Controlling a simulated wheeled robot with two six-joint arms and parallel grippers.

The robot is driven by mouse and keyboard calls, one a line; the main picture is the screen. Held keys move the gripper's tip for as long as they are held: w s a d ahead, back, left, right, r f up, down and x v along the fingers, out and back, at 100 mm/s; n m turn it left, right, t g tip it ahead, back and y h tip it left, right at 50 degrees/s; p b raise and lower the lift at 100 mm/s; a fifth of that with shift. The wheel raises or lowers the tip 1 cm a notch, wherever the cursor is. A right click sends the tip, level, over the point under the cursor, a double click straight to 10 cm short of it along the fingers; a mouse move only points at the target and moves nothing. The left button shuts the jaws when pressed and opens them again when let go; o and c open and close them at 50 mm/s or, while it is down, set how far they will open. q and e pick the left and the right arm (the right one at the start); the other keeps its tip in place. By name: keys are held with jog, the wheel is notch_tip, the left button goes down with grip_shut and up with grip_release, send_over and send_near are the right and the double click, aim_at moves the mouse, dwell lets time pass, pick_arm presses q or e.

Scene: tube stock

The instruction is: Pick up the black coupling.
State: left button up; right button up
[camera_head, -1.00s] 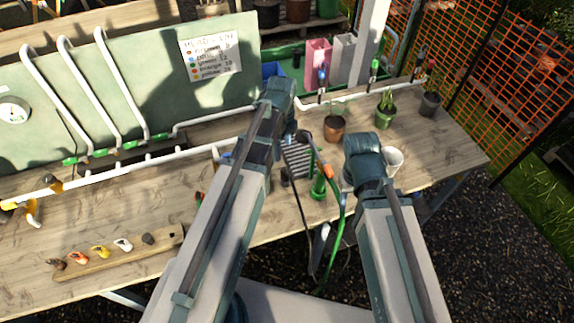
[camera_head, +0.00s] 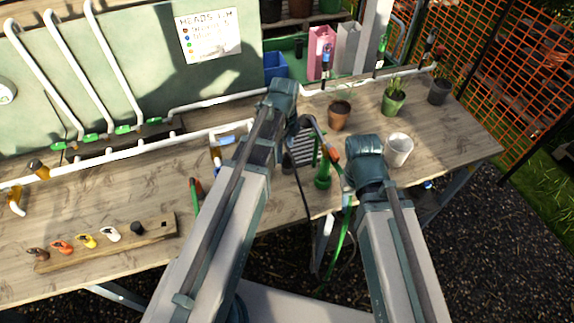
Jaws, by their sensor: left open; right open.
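A small black piece (camera_head: 137,228), which looks like the black coupling, sits at the right of a row on a wooden strip (camera_head: 160,230) at the front left of the bench. My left gripper (camera_head: 290,112) is at the far end of the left arm, over the middle of the bench, well right of and beyond the black piece. Its fingers are mostly hidden by the wrist. My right gripper (camera_head: 364,178) is farther right, near the front edge by a white cup; its fingers are also largely hidden. I see nothing held in either.
White, yellow, orange and brown pieces (camera_head: 86,241) share the row. A white pipe (camera_head: 130,153) runs along the bench. Plant pots (camera_head: 340,117) and a white cup (camera_head: 398,151) stand on the right. A green hose (camera_head: 342,235) hangs between my arms. Left front bench is mostly clear.

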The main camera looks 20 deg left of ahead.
pick_arm(q)
jog(key=shift+d+f+b, duration=0.15)
jog(key=shift+f+b, duration=1.15)
jog(key=shift+f, duration=0.05)
jog(key=shift+d+f+b, duration=0.15)
jog(key=shift+f+b, duration=1.15)
jog(key=shift+r, duration=0.1)
grip_shut()
